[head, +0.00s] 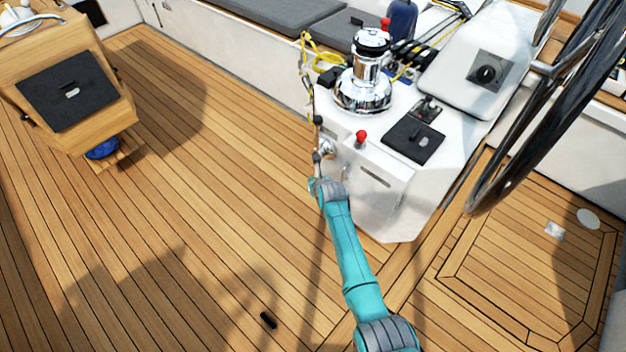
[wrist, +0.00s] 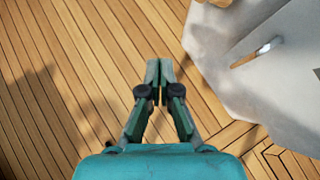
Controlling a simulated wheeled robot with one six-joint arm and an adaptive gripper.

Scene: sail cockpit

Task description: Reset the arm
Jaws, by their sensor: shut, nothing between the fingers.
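My gripper (wrist: 158,72) shows in the wrist view with its two fingers together and nothing between them. It points down over the teak deck (wrist: 60,70), just left of the white console (wrist: 225,50). In the head view my teal arm reaches up from the bottom to the front left side of the white console (head: 360,215). The gripper fingers are hard to make out there.
The console carries a chrome winch (head: 366,75), a red knob (head: 361,137) and a black panel (head: 413,141). A large steering wheel (head: 535,110) stands to the right. A wooden table (head: 95,40) is at the upper left. Open deck lies between.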

